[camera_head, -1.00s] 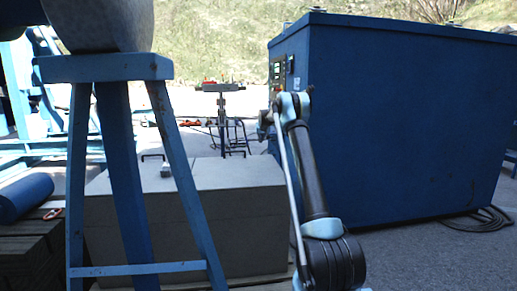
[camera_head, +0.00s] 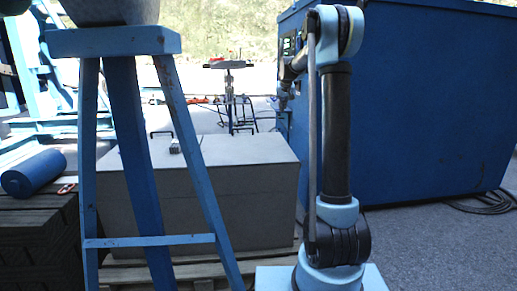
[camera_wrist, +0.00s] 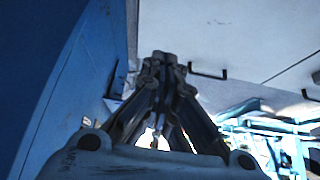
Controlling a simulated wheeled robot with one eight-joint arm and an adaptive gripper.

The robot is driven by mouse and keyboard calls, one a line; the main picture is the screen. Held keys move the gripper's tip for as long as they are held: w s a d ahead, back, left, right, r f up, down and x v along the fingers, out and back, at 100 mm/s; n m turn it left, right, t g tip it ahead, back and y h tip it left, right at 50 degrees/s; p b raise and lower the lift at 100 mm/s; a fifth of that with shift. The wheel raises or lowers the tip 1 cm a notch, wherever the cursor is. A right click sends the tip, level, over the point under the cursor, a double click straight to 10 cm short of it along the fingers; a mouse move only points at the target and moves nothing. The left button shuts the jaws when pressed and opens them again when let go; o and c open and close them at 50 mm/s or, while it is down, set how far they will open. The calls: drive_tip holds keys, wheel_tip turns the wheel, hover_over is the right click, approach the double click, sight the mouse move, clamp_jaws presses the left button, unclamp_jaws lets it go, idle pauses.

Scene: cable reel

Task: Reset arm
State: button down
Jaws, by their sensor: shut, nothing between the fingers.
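My arm stands raised on the right of centre in the head view, its upper link upright and its elbow high. The end of the arm hangs left of the elbow, in front of the blue cabinet (camera_head: 420,110). In the wrist view my gripper (camera_wrist: 163,57) has its fingertips together, empty. The gripper's fingers are too small to make out clearly in the head view.
A blue trestle (camera_head: 122,150) stands close at left. The grey block (camera_head: 240,185) sits on a pallet behind it. A blue cylinder (camera_head: 33,173) lies on dark slatted stacks (camera_head: 42,225) at far left. A stand (camera_head: 229,85) is farther back. Cable lies by the cabinet's right base.

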drive_tip(key=s+d+f+g, duration=0.1)
drive_tip(key=s+d+f, duration=0.1)
drive_tip(key=s, duration=1.4)
drive_tip(key=s+d+f+g, duration=0.1)
drive_tip(key=s+d, duration=0.1)
drive_tip(key=s, duration=1.5)
drive_tip(key=s+d+f+g, duration=0.1)
drive_tip(key=s+f, duration=0.8)
drive_tip(key=s, duration=0.6)
drive_tip(key=s+d+f+g, duration=0.1)
drive_tip(key=s+f, duration=0.9)
drive_tip(key=s, duration=0.4)
drive_tip(key=shift+s+d+m+h, duration=0.2)
drive_tip(key=shift+s+m+h, duration=0.1)
drive_tip(key=shift+s+m, duration=0.1)
drive_tip(key=shift+f, duration=0.1)
